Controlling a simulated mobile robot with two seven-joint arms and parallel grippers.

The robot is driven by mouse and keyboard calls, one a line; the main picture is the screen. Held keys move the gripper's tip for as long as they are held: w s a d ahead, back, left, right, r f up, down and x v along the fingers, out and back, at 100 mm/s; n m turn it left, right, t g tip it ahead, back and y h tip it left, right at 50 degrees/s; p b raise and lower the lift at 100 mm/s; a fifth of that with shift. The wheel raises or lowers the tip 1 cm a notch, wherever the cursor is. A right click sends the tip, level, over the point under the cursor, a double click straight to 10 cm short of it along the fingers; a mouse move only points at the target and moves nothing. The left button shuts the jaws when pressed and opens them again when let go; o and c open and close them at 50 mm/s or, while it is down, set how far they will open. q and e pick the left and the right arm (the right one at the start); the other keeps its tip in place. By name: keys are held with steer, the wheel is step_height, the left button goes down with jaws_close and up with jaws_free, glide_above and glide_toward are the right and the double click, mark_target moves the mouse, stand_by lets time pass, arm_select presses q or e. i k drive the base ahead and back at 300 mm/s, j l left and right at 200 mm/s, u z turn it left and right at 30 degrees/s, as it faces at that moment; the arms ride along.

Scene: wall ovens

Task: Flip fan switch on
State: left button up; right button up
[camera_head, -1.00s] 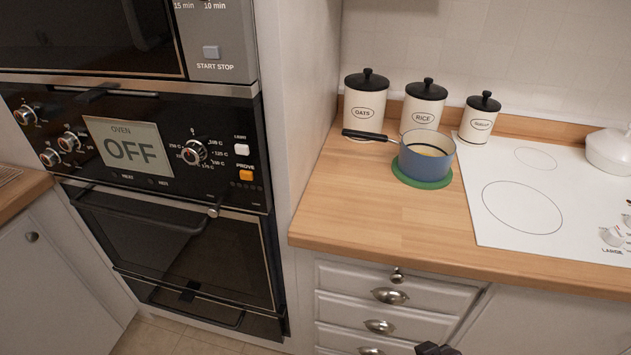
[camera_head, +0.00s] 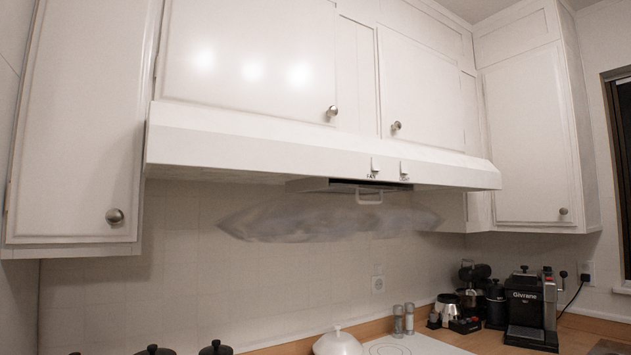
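The fan switch (camera_head: 374,166) is a small white rocker on the front of the white range hood (camera_head: 260,148), with a small label below it that appears to read FAN. A second similar switch (camera_head: 404,168) sits just to its right, with its own small label. The switches are too small to tell which way they are set. Neither of my grippers is in view now.
White cabinets with round knobs (camera_head: 332,112) stand above and beside the hood. Greyish haze (camera_head: 320,220) hangs under it. A white lidded pot (camera_head: 337,342), shakers (camera_head: 398,320) and a black coffee machine (camera_head: 530,308) stand on the counter below.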

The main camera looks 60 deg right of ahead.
mark_target(376, 160)
steer(key=z, duration=1.1)
steer(key=i+l+z, duration=0.1)
steer(key=l+z, duration=0.15)
steer(key=z, duration=0.2)
steer(key=i+l+z, duration=0.1)
steer(key=z, duration=0.4)
steer(key=i+l, duration=0.15)
steer(key=l, duration=0.15)
